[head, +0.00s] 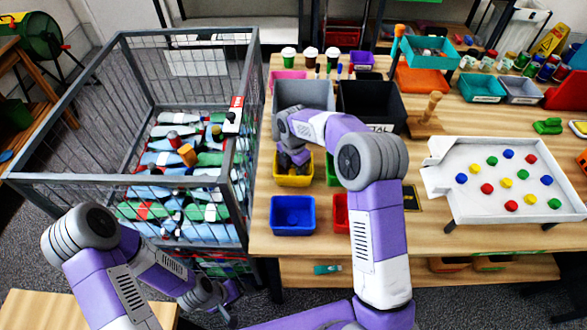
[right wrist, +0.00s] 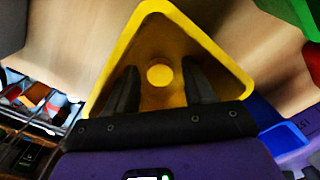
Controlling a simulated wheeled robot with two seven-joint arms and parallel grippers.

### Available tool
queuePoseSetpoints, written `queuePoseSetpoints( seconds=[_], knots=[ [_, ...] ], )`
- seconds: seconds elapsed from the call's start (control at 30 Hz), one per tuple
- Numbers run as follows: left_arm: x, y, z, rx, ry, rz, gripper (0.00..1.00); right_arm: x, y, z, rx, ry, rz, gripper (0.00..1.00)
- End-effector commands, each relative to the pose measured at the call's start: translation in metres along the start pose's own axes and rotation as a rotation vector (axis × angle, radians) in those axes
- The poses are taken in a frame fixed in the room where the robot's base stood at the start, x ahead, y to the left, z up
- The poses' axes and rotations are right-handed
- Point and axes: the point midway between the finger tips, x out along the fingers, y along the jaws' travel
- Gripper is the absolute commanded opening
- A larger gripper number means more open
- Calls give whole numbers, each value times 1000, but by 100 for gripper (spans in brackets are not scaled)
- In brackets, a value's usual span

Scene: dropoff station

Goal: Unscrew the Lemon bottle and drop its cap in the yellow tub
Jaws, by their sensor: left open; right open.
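The yellow tub (head: 293,181) stands on the table in front of the grey bin, and it fills the middle of the right wrist view (right wrist: 205,45). My right gripper (head: 292,162) is over the tub, pointing down, with its fingers (right wrist: 160,90) apart. A round yellow cap (right wrist: 160,75) shows between the fingers against the tub's inside; I cannot tell whether it rests on the bottom. My left gripper (head: 228,300) is low at the bottom of the head view, beside the table's front left leg, and open. I cannot make out the Lemon bottle in either view.
A wire cage (head: 130,185) full of bottles (head: 185,185) stands left of the table. A blue tub (head: 293,216), a red tub (head: 340,212) and a green tub (head: 332,170) surround the yellow one. The grey bin (head: 312,95) and black bin (head: 372,100) stand behind.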

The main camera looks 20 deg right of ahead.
Motion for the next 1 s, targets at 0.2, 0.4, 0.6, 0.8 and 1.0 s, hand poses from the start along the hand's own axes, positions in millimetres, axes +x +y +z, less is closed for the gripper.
queuePoseSetpoints(
  seconds=[0.2, 0.4, 0.6, 0.8, 1.0],
  knots=[
    [-2, 1, 0, 0, 0, 0, 88, -9, 0, 0, 1, 0, 2, 53],
    [-10, 4, 0, 0, 0, 0, 88, -47, 1, 0, 0, -1, 4, 53],
    [-18, 7, 1, 0, 0, 0, 88, -90, 1, 0, 1, -1, 4, 53],
    [-23, 9, 1, 0, 0, 0, 88, -117, 0, 0, 0, -1, 2, 53],
    [-24, 9, 1, 0, 0, 0, 88, -124, 0, 0, 0, 0, 0, 53]
  ],
)
